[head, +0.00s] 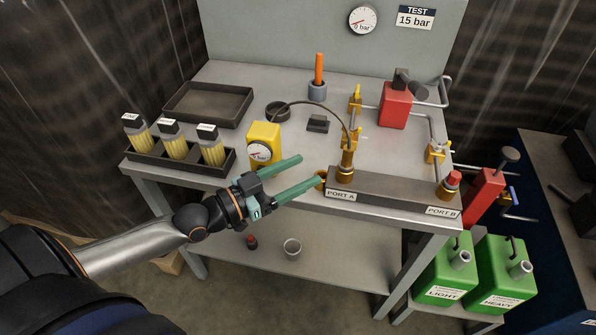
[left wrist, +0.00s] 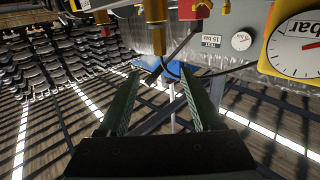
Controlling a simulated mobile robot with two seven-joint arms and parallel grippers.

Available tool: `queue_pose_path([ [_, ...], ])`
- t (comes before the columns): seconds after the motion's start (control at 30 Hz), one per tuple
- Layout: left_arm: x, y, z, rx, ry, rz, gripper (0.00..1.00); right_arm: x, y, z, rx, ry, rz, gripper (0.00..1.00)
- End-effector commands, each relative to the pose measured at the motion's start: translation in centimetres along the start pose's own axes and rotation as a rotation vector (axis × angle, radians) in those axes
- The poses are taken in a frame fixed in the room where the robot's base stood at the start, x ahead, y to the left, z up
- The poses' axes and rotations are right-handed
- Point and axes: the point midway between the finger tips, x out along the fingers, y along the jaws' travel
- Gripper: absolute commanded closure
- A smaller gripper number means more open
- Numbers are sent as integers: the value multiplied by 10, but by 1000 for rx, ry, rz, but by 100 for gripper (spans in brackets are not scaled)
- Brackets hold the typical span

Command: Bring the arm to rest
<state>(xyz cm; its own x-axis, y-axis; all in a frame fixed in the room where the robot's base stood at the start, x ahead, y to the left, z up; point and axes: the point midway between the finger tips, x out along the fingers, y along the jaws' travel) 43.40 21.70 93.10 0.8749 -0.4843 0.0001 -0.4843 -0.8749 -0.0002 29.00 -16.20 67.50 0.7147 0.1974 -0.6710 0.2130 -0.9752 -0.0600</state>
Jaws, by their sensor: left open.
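My left gripper (head: 311,170) is open, with two green fingers spread apart and nothing between them. It is over the front edge of the grey workbench (head: 240,187), with the yellow gauge box (head: 264,143) just behind it and the PORT A end of the manifold block (head: 385,193) to its right. In the left wrist view the open fingers (left wrist: 178,100) frame a gap, with a brass fitting (left wrist: 156,35) beyond them. My right gripper is in neither view.
A rack (head: 182,163) with several yellowish sample bottles stands at the bench's left. An empty dark tray (head: 208,104) lies behind it. A hose runs from the gauge box area to the PORT A fitting (head: 346,165). Green containers (head: 446,270) stand low at the right.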

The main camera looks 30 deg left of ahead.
Motion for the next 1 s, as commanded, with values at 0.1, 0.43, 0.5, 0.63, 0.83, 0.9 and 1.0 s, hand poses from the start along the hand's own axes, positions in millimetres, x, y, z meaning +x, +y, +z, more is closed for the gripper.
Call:
queue_pose_path([
  [0.1, 0, 0, 0, 0, 0, 0, 34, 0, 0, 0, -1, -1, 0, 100],
  [0.43, -5, 8, 22, -20, -64, -27, 34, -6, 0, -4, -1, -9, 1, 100],
  [0.5, -12, 17, 45, -37, -132, -54, 34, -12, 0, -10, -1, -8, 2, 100],
  [0.63, -34, 42, 98, -78, -307, -121, 34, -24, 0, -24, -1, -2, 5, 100],
  [0.83, -78, 87, 166, -138, -575, -217, 34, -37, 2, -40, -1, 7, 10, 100],
  [0.9, -90, 99, 181, -151, -642, -240, 34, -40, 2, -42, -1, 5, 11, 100],
  [1.0, -102, 111, 194, -162, -705, -261, 34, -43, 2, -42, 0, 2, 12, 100],
])
